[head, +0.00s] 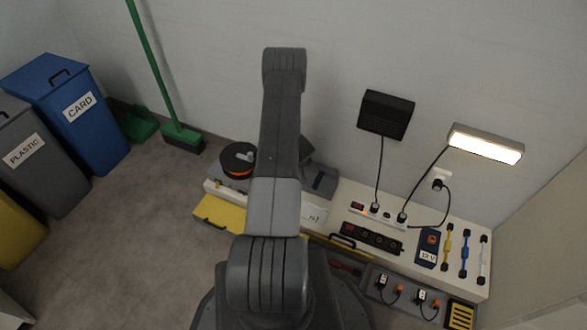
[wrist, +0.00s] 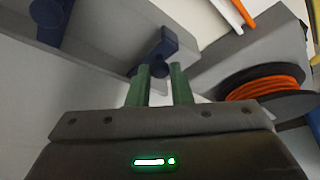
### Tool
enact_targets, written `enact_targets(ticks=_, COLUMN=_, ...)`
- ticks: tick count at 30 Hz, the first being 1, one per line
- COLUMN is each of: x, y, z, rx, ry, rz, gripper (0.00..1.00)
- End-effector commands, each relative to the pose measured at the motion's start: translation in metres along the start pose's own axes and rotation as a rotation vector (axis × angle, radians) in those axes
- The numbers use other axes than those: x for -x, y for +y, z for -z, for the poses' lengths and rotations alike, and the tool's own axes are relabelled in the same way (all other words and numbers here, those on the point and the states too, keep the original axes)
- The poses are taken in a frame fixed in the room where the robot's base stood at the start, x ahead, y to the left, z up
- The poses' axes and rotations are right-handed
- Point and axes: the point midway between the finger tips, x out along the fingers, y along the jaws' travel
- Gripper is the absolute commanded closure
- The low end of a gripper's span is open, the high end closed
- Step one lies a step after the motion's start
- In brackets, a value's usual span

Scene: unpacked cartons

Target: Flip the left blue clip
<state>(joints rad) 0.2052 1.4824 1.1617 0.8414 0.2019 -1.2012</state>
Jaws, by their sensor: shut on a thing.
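A grey box (wrist: 110,40) carries two dark blue clips. One blue clip (wrist: 160,46) is at the upper middle of the wrist view, on the side near the orange spool; the other blue clip (wrist: 50,18) is at the upper left. My gripper (wrist: 160,72) has its green fingers shut on the lever of the clip nearer the spool. The fingers hide part of that lever. In the head view, my arm hides the gripper and the held clip; a small blue clip (head: 319,182) shows right of the arm.
A black spool with orange cord (wrist: 262,92) lies close to the right of my gripper; it also shows in the head view (head: 238,174). Bins stand far left.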

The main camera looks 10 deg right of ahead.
Motion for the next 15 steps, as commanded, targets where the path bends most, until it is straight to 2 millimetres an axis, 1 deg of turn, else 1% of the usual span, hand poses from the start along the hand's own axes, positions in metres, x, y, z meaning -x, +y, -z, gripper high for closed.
enact_targets(ticks=8, x=0.005, y=0.0018, z=0.0039, rx=-0.012, ry=-0.035, rz=0.032, gripper=1.0)
enact_targets(ticks=15, x=0.0078, y=0.0056, z=0.0091, rx=-0.04, ry=-0.104, rz=0.096, gripper=1.0)
